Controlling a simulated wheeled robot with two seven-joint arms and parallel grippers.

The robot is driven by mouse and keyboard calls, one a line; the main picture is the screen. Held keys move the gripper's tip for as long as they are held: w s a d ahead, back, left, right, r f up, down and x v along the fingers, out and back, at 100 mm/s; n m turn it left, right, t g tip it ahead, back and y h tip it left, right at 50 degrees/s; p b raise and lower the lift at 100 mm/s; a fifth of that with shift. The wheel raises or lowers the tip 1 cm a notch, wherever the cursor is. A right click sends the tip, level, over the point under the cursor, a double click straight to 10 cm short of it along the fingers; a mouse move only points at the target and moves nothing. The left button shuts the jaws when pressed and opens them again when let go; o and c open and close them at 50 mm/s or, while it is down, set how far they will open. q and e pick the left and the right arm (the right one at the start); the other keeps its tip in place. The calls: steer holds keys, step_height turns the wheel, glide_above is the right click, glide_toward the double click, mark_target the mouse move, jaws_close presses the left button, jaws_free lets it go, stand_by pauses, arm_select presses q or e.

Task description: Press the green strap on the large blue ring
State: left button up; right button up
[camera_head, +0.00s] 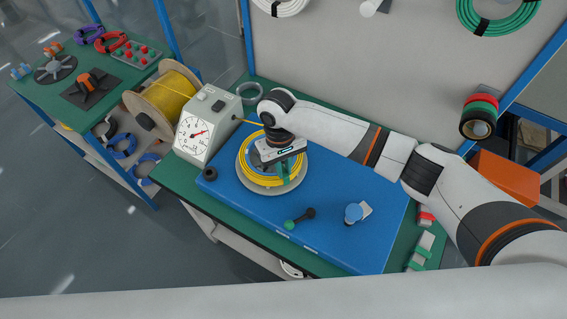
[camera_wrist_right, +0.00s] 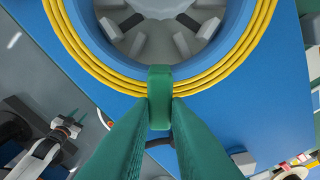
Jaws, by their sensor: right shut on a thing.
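In the right wrist view the green strap (camera_wrist_right: 160,88) is wrapped over the yellow cable coil (camera_wrist_right: 89,66) and its end hangs down at the outer side. The large blue ring (camera_wrist_right: 78,25) lies inside the coil, around a grey hub. My right gripper (camera_wrist_right: 160,112) has green fingers shut on the strap's lower part, one at each side. In the head view my right gripper (camera_head: 285,168) is over the front right of the yellow coil (camera_head: 250,172). The strap cannot be told from the green fingers there.
The coil stands on a blue mat (camera_head: 330,218) on the green bench. A dial machine (camera_head: 205,128) and yellow spool (camera_head: 168,97) are left of it.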

steer(key=shift+f, duration=0.75)
stand_by(0.5)
steer(key=shift+s+f+p, duration=0.15)
steer(key=shift+f+p, duration=0.05)
steer(key=shift+p, duration=0.15)
stand_by(1.4)
steer(key=o, duration=0.9)
steer(key=shift+d, duration=0.1)
steer(key=shift+c, duration=0.2)
steer(key=shift+r+p, duration=0.4)
steer(key=shift+p, duration=0.05)
step_height(320, 180, up, 8)
steer(key=p, duration=0.8)
steer(key=shift+f, duration=0.2)
